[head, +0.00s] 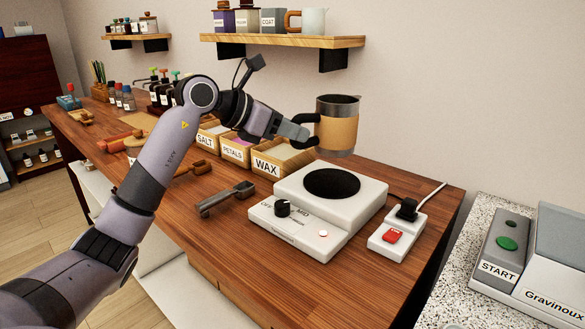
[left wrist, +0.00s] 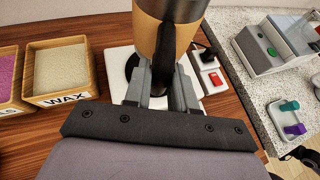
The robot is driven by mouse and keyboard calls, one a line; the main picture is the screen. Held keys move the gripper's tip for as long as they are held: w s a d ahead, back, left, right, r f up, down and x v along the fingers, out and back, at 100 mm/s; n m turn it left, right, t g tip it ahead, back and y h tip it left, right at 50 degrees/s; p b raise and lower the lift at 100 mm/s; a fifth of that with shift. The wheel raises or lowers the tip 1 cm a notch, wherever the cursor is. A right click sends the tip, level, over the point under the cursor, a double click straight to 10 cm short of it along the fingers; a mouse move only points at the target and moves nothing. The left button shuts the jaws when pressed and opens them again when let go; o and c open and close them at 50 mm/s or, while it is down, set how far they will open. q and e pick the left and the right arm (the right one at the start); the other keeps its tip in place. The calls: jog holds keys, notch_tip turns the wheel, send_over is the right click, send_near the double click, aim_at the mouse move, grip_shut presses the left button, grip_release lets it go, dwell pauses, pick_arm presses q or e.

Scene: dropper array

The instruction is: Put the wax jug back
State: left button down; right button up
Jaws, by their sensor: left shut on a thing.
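The wax jug (head: 338,132) is a metal jug with a tan band and a dark handle. It is held upright in the air above the back of the white hot plate (head: 362,193). My left gripper (head: 304,140) is shut on its handle, at the jug's left side. In the left wrist view the jug (left wrist: 165,35) shows beyond the fingers of my left gripper (left wrist: 160,88), with its top cut off by the frame. The inside of the jug is mostly hidden.
A switch box (head: 397,236) with a red switch and cable lies right of the hot plate. Wooden bins, including the WAX bin (head: 267,166), stand along the wall. A dark metal scoop (head: 226,198) lies in front. A wall shelf (head: 283,41) carries containers and a pale jug (head: 313,21).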

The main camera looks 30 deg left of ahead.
pick_arm(q)
notch_tip(320, 180, down, 8)
jog(key=shift+r, duration=0.2)
jog(key=shift+f, duration=0.1)
dwell(0.3)
jog(key=c, duration=0.9)
grip_release()
jog(key=shift+b+v, duration=1.05)
jog(key=shift+v, duration=4.95)
